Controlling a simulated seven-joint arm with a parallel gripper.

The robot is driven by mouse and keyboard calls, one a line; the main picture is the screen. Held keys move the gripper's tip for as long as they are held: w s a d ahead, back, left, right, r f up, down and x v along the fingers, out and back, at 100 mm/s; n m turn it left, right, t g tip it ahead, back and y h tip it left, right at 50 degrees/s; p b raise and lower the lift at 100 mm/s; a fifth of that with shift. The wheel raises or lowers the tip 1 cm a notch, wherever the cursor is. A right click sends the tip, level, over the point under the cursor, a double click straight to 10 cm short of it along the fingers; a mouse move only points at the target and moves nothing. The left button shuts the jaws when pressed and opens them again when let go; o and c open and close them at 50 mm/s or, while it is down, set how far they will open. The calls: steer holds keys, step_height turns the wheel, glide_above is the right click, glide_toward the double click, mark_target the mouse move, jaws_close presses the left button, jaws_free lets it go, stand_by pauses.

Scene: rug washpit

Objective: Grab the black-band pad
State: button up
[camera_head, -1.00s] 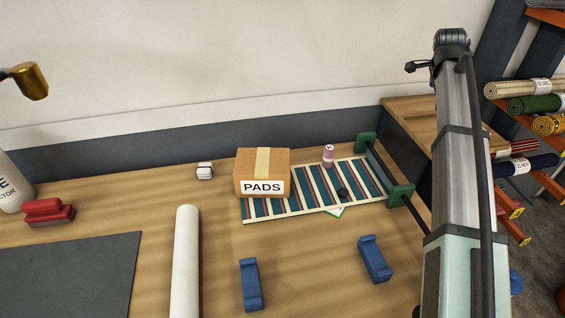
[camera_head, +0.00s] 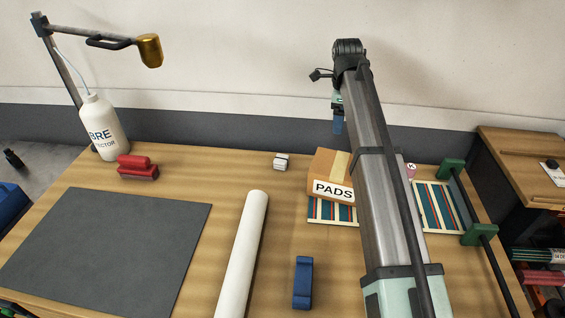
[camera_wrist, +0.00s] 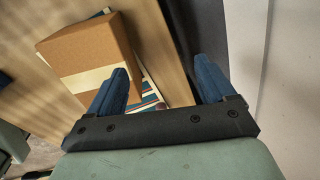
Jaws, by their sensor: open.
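A small white pad with a dark band (camera_head: 281,161) lies on the wooden table in the head view, left of the cardboard box marked PADS (camera_head: 333,190). It looks like the black-band pad, but it is too small to make out fully. I do not see it in the wrist view. My gripper (camera_head: 338,122) is up behind the box, near the wall, right of the pad and apart from it. In the wrist view my gripper's blue fingers (camera_wrist: 161,65) are spread with nothing between them. The box (camera_wrist: 90,55) shows to their left.
A striped rug (camera_head: 437,207) lies partly under the box, and my arm hides some of it. A white roll (camera_head: 243,255), blue block (camera_head: 303,282), red brush (camera_head: 138,167), dark mat (camera_head: 110,240) and white bottle (camera_head: 104,128) are also here. Table around the pad is clear.

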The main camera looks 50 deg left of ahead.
steer(key=s+a+f+g, duration=0.1)
steer(key=s+a, duration=0.4)
steer(key=s, duration=0.3)
steer(key=s+a+f, duration=0.1)
steer(key=s+a, duration=0.3)
steer(key=s, duration=0.3)
glide_above(281, 158)
steer(key=shift+n, duration=0.3)
steer(key=f, duration=0.5)
steer(key=d+f, duration=0.1)
steer(key=f, duration=0.2)
steer(key=shift+s, duration=0.15)
steer(key=shift+a+f, duration=0.25)
steer(key=shift+f, duration=1.15)
steer(key=shift+a+f, duration=0.2)
steer(key=shift+f, duration=1.2)
steer(key=c, duration=1)
